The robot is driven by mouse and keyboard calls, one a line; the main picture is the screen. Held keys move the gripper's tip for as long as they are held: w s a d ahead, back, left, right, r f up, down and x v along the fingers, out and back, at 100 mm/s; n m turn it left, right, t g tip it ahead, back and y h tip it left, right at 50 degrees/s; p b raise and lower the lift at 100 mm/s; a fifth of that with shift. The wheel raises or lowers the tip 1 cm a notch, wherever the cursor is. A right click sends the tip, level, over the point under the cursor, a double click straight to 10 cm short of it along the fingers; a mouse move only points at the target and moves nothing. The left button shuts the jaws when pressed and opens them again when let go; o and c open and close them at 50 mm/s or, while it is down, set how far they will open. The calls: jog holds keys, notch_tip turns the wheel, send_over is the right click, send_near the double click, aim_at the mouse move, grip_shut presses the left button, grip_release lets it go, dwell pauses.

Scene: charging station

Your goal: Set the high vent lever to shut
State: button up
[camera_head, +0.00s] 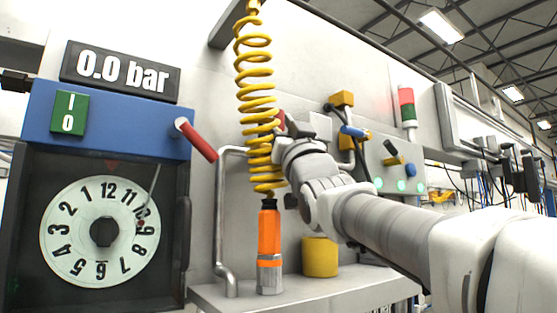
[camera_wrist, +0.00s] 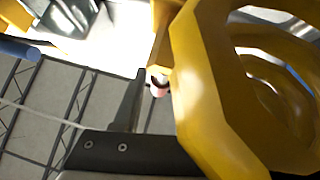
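The higher one has a blue handle (camera_head: 352,131) beside a yellow valve body (camera_head: 342,99). In the wrist view, one dark finger stands beside the large yellow coil (camera_wrist: 200,85). The other finger is hidden, so its opening cannot be told. A blue bar (camera_wrist: 18,48) shows at left.
The coiled hose hangs down to an orange tool (camera_head: 269,240) on the shelf. A yellow cylinder (camera_head: 320,257) stands beside it. A red-handled lever (camera_head: 198,141) sticks out of the blue panel (camera_head: 110,128) at left. The display (camera_head: 121,73) reads 0.0 bar. A bent grey pipe (camera_head: 221,220) runs up the wall.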

grip_shut()
dwell(1.1)
